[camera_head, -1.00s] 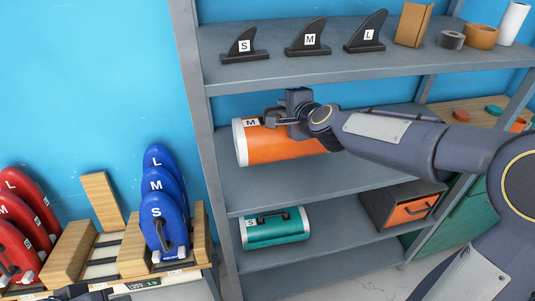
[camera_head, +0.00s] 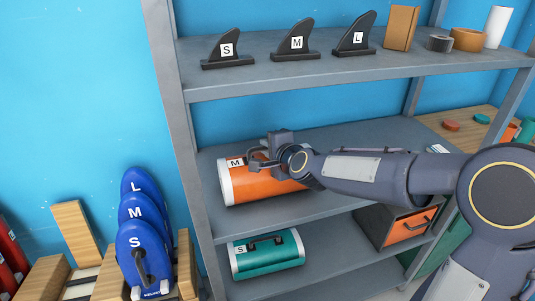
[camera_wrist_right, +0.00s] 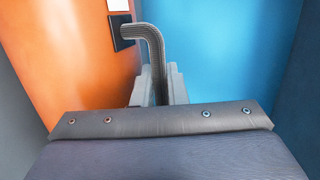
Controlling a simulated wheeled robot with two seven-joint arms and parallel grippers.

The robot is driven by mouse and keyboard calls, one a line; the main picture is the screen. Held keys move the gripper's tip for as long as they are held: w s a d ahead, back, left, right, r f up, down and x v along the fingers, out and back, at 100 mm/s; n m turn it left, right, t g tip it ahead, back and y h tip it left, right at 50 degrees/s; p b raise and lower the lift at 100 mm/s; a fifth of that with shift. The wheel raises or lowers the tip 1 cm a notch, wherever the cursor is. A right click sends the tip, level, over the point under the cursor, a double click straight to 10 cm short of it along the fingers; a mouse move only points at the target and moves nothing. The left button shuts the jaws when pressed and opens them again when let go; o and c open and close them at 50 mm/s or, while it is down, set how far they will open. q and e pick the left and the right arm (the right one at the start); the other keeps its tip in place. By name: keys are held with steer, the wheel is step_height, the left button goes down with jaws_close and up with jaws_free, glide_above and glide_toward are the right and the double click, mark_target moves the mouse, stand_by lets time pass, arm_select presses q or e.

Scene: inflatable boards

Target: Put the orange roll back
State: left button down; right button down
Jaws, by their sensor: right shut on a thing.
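The orange roll (camera_head: 243,187), a cylinder with a white end and an M label, is at the left part of the middle shelf (camera_head: 330,190). It lies on the shelf or just above it; I cannot tell which. My right gripper (camera_head: 264,160) is shut on the roll's dark handle. In the right wrist view, the handle (camera_wrist_right: 155,50) runs down between the grey fingertips (camera_wrist_right: 160,85), with the orange side (camera_wrist_right: 70,60) to the left. The arm hides the roll's right end. My left gripper is out of view.
A teal roll (camera_head: 265,262) marked S and an orange-fronted box (camera_head: 405,228) stand on the shelf below. The upper shelf (camera_head: 300,72) holds fins and tape rolls. A grey post (camera_head: 180,150) is left of the roll. Blue boards (camera_head: 143,240) stand in a rack at lower left.

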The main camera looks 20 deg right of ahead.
steer(key=shift+r, duration=0.15)
steer(key=c, duration=1.5)
jaws_free()
steer(key=shift+s+f, duration=0.1)
steer(key=shift+f, duration=0.15)
steer(key=shift+o, duration=0.2)
